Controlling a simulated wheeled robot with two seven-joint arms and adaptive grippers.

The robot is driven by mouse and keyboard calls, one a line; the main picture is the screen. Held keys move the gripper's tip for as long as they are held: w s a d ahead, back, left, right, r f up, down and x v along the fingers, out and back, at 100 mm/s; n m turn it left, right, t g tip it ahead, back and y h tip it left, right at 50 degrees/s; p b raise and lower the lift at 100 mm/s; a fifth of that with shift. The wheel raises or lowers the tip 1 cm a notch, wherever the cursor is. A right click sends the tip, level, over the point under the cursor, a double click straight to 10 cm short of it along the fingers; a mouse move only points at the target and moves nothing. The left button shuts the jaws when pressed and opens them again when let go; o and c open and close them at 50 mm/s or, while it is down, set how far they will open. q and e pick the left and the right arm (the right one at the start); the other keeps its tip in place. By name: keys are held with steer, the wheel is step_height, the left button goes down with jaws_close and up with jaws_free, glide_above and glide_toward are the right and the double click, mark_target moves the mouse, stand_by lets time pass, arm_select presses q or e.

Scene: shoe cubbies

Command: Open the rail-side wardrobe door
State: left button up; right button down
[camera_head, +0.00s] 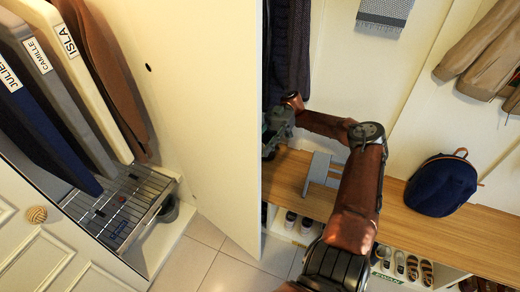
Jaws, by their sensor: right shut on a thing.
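The white wardrobe door (205,110) stands swung open in the middle of the view, its inner face towards me and its free edge upright beside my right gripper. The open wardrobe on the left shows hanging garments with name labels, such as the white one marked ISLA (88,85). My right gripper (272,135) is at the door's far side, shut on the door, at its edge or handle. The fingertips and the grasped part are partly hidden behind the door edge. My left gripper is not in view.
A wire rack (125,200) is at the wardrobe's bottom. On the right, a wooden bench (405,225) carries a navy backpack (442,186), with shoes below. Tiled floor (215,262) is clear below the door.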

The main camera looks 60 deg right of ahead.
steer(key=shift+f, duration=0.1)
steer(key=c, duration=1.7)
jaws_free()
steer(key=shift+o, duration=0.2)
step_height(320, 180, up, 10)
